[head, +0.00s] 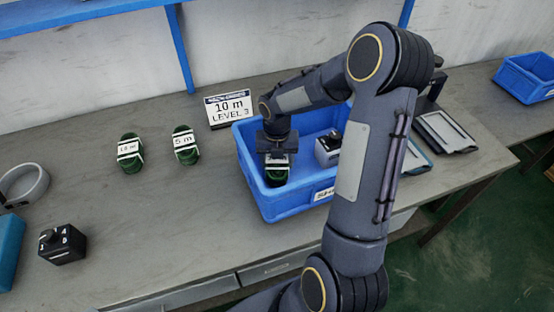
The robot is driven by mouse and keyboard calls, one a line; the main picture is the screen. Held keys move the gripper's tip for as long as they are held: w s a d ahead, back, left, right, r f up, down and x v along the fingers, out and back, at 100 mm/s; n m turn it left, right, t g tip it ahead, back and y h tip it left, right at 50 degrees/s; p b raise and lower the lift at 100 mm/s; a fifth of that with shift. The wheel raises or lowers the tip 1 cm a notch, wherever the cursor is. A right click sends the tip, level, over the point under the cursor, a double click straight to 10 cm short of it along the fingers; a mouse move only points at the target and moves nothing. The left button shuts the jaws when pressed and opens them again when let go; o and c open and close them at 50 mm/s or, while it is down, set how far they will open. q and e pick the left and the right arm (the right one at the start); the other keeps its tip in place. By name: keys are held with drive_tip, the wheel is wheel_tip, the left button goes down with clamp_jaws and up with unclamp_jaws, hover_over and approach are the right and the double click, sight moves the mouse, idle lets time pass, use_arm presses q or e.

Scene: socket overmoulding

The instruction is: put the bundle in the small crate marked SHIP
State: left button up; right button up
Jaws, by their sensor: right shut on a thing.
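My right gripper (277,153) reaches down inside the blue crate (257,189) and is shut on a green bundle (277,177) with a white band. The bundle is within the crate's walls at its left side; I cannot tell whether it touches the floor. The crate's front label (324,193) is partly hidden by my arm, and its word is not clearly legible. A black-and-white device (328,149) sits in the crate to the right of the bundle. Two more green bundles lie on the table, one marked 10 m (130,153) and one marked 5 m (185,145). My left gripper is out of view.
A sign (228,107) reading 10 m LEVEL 3 stands behind the crate. A black device (62,244), a grey ring (24,185) and a teal box (9,250) are at left. A flat tray (447,137) and another blue crate (525,78) are at right.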

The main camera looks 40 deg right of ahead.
drive_tip(key=shift+f, duration=0.15)
drive_tip(key=o, duration=1.1)
drive_tip(key=shift+o, duration=0.2)
wheel_tip(320, 180, up, 12)
drive_tip(key=p, duration=0.1)
drive_tip(key=s+a+r+m+t, duration=0.2)
drive_tip(key=s+a+r+m, duration=0.3)
drive_tip(key=m, duration=0.3)
drive_tip(key=s+a+m+t+y, duration=0.1)
drive_tip(key=s+a+m+y, duration=0.1)
drive_tip(key=s+a+m, duration=0.2)
drive_tip(key=s+a+m+t+y, duration=0.1)
drive_tip(key=s+a+m, duration=0.3)
drive_tip(key=s+m, duration=0.6)
drive_tip(key=m+t, duration=0.1)
drive_tip(key=m, duration=0.7)
drive_tip(key=shift+s+a+r+m+t+y, duration=0.15)
drive_tip(key=shift+a+m+t+y, duration=0.15)
drive_tip(key=shift+y, duration=0.1)
